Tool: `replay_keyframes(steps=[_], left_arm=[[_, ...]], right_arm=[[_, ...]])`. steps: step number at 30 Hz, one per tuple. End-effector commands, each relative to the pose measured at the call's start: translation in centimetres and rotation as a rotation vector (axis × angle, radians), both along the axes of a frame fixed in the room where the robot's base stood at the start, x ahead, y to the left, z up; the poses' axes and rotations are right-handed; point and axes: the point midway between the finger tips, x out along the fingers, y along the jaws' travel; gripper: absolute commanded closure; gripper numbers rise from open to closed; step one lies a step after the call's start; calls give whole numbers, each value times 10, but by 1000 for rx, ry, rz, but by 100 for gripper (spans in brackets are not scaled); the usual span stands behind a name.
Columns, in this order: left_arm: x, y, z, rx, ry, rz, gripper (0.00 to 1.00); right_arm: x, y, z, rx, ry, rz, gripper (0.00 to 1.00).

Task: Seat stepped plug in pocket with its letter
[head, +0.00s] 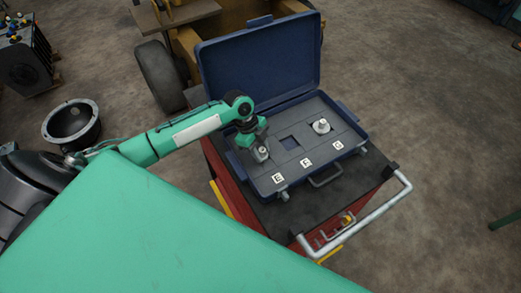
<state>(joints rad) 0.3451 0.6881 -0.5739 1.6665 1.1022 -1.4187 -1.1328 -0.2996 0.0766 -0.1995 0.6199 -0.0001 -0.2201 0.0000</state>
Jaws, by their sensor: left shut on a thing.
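My left gripper (259,148) points down over the left column of the grey insert (296,163) in the open blue case. It is shut on a pale grey stepped plug (262,154). The plug is low at the insert's surface; I cannot tell whether it is in a pocket, since the gripper hides the spot. The middle pocket (289,142) is a dark, empty square. Another pale plug (321,127) stands upright in the right column. White letter tags lie along the front edge: E (278,177), probably F (307,162), and C or G (338,145). My right gripper is not in view.
The blue case (260,62) stands with its lid up at the back on a red cart (235,187) with a grey handle (360,230). A forklift wheel (160,75) is behind. A round black bowl-like part (72,122) is on the left.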

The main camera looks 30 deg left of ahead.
Motion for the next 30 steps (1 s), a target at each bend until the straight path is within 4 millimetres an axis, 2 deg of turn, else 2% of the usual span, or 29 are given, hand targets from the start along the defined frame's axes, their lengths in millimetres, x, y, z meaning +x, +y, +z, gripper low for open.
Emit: replay_keyframes(steps=[1, 6, 7, 10, 11, 25, 30], left_arm=[[-3, 0, -6, 2, 8, 0, 89], [-4, -1, -7, 3, 12, 0, 89], [-4, -1, -8, 3, 12, 0, 63], [-5, -1, -9, 4, 15, -1, 43], [-5, -1, -9, 4, 16, -1, 40], [-7, 0, -11, 6, 21, -3, 40], [-6, 5, 0, 6, 17, -2, 40]], right_arm=[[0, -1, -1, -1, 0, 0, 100], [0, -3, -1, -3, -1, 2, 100], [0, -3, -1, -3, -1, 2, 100], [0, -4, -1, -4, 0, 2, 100], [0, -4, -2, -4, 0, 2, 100], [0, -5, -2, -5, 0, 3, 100], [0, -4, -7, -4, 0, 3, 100]])
